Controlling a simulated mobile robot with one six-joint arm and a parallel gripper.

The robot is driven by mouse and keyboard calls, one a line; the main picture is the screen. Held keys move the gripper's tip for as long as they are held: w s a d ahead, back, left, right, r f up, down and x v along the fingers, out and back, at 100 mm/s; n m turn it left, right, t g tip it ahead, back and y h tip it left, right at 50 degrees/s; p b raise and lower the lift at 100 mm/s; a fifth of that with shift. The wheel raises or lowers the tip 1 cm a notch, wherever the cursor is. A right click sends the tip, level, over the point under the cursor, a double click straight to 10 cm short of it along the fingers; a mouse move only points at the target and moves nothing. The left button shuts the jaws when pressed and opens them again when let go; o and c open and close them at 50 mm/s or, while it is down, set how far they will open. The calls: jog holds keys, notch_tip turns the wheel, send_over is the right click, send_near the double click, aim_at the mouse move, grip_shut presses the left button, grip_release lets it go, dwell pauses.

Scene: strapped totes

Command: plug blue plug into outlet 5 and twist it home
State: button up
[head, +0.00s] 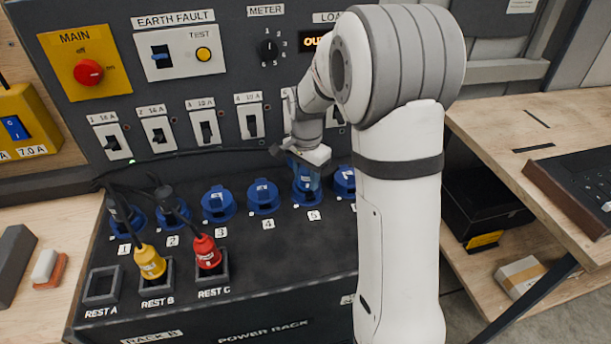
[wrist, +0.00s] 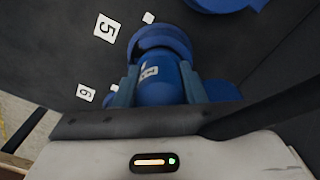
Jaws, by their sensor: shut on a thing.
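The blue plug (wrist: 158,82) is between the fingers of my gripper (wrist: 160,85), which is shut on it. In the head view my gripper (head: 306,162) points down at outlet 5 (head: 308,197), the blue socket behind the label 5. In the wrist view the plug's front end is at the blue ring of outlet 5 (wrist: 160,38). The plug looks lined up with the ring and at least touching it. How deep it sits and how far it is turned cannot be told. My arm hides part of the row to the right.
Black plugs are in outlets 1 and 2. A yellow plug (head: 150,262) sits in REST B and a red plug (head: 207,252) in REST C. REST A (head: 103,285) is empty. Breaker switches line the panel behind.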

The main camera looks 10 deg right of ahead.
jog(key=shift+m, duration=0.4)
jog(key=shift+m, duration=1.1)
jog(key=shift+r+m, duration=0.1)
jog(key=shift+m, duration=0.3)
grip_shut()
jog(key=shift+w+a+m, duration=0.1)
jog(key=shift+m, duration=1.3)
jog(key=shift+m, duration=0.7)
